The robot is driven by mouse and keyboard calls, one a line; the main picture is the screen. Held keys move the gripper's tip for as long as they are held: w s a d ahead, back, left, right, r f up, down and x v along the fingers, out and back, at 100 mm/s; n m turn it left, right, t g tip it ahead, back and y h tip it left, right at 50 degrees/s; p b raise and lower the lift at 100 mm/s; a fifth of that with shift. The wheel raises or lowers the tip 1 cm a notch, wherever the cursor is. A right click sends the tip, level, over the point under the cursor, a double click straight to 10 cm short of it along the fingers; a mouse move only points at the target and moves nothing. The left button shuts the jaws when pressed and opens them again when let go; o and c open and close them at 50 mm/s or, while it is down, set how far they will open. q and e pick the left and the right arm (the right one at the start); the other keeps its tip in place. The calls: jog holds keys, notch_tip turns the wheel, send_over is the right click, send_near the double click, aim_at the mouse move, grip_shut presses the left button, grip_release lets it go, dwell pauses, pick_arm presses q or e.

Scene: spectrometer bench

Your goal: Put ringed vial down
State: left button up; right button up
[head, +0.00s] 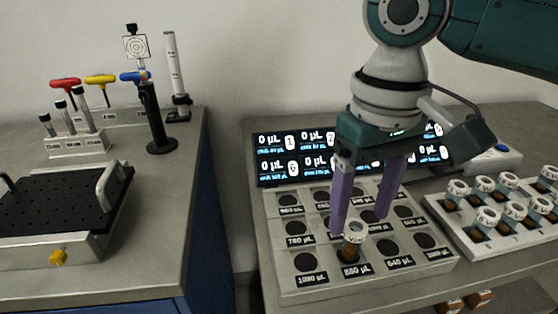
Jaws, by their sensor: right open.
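The vial (352,247), amber with a white cap, stands upright in the front-row hole labelled 880 µL of the pale tray (345,285). A ring on it cannot be made out clearly. My right gripper (358,224) is open, its two purple fingers pointing down. The left finger's tip is close beside the vial's cap and the other finger is further right, above the tray. Whether a finger touches the cap cannot be told. My left gripper is not in view.
A white rack (480,232) with several capped amber vials stands right of the tray. A lit display (290,158) stands behind the tray. On the left bench are a black perforated plate (62,198), coloured-handle tools (100,79) and a black post (153,115).

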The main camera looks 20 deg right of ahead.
aim_at(356, 228)
notch_tip(356, 228, up, 7)
jog(key=s+a+f+n+t+y, duration=0.2)
jog(key=s+a+f+n+y, duration=0.15)
jog(key=s+a+f, duration=0.55)
jog(key=s+d+m+t+h, duration=0.1)
jog(key=s+d+h, duration=0.2)
jog(key=s+d, duration=0.3)
jog(key=shift+s+f+t+p, duration=0.15)
jog(key=shift+s+t+p, duration=0.15)
jog(key=shift+s+p, duration=0.1)
